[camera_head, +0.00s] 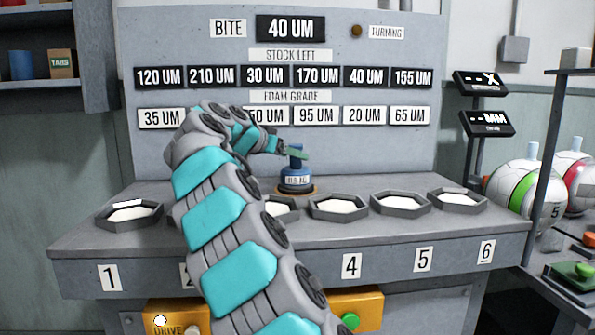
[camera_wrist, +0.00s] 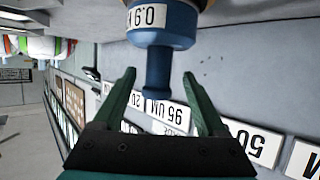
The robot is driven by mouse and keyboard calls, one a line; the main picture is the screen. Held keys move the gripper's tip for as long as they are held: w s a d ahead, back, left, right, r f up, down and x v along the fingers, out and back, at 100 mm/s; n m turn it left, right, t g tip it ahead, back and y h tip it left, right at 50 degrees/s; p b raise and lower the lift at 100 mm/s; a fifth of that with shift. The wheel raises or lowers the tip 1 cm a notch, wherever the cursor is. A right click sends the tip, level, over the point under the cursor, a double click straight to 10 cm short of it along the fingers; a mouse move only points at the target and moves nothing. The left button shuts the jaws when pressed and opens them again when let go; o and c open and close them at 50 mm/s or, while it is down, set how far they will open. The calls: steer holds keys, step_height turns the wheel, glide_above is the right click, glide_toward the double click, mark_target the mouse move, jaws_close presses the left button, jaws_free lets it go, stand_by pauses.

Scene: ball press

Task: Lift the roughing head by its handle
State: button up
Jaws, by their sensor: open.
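A blue head with a white weight label stands upright on a tan ring on the grey bench, and I take it as the roughing head (camera_head: 296,182). Its narrower blue handle (camera_head: 295,163) sticks up from the top. My gripper (camera_head: 297,152) is at the handle, reaching in from the left. In the wrist view the green fingers of my gripper (camera_wrist: 159,76) are apart, one on each side of the blue handle (camera_wrist: 157,82), with gaps showing. The labelled body (camera_wrist: 160,25) lies beyond the fingertips and is cut off by the frame edge.
Several grey hexagonal dishes with white pads line the bench, including one at the far left (camera_head: 128,213) and one at the right (camera_head: 457,200). A sign panel (camera_head: 285,130) rises behind. My arm hides part of the dish row. White balls (camera_head: 525,187) sit at right.

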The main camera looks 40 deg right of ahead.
steer(key=p+x, duration=0.1)
steer(key=x, duration=0.4)
steer(key=shift+d, duration=0.35)
steer(key=shift+c, duration=0.3)
jaws_close()
stand_by(0.8)
